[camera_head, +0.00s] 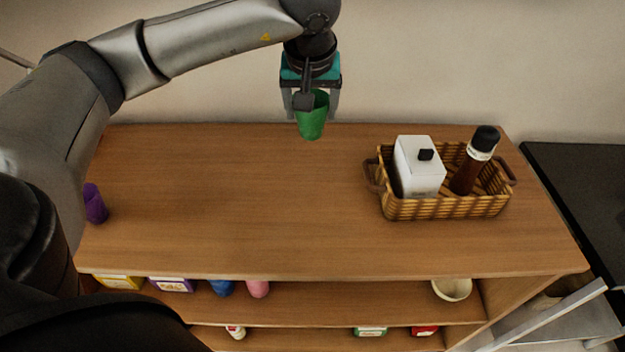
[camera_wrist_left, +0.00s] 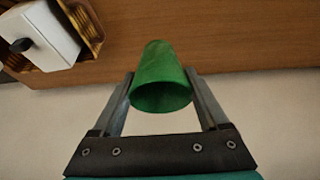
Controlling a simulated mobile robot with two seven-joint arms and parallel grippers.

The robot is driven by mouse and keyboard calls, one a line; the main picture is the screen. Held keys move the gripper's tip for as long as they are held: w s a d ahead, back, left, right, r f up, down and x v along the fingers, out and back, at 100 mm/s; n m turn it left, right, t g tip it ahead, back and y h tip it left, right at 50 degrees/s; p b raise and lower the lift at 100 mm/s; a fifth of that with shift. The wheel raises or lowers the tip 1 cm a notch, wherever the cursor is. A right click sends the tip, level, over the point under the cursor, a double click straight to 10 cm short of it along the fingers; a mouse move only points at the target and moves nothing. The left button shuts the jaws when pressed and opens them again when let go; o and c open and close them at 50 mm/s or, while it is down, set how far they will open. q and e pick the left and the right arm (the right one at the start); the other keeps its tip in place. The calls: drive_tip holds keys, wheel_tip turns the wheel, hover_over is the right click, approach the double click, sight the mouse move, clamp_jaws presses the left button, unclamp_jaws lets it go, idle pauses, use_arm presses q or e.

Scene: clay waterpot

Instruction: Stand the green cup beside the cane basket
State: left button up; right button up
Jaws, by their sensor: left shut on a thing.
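The green cup (camera_head: 312,121) is held by my left gripper (camera_head: 311,103) over the back edge of the wooden shelf top, left of the basket. In the left wrist view the cup (camera_wrist_left: 160,82) sits between the two fingers of the gripper (camera_wrist_left: 162,90), its opening toward the camera. The cane basket (camera_head: 446,209) stands on the right part of the shelf top, and a corner of it shows in the left wrist view (camera_wrist_left: 88,22). The cup is apart from the basket. My right gripper is not in view.
The basket holds a white carton (camera_head: 419,165) and a dark bottle (camera_head: 467,172). A purple cup (camera_head: 95,204) stands at the left end of the shelf top (camera_head: 250,215), whose middle is clear. Lower shelves hold a cream bowl (camera_head: 452,289) and several small items. A wall rises behind.

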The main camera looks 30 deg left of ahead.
use_arm(q)
wheel_tip(320, 180, down, 12)
drive_tip(key=shift+f+b, duration=0.25)
drive_tip(key=shift+b, duration=0.4)
drive_tip(key=shift+f, duration=1.8)
drive_tip(key=shift+f+b, duration=0.1)
drive_tip(key=shift+b, duration=0.25)
drive_tip(key=o, duration=1.2)
drive_tip(key=shift+o, duration=0.2)
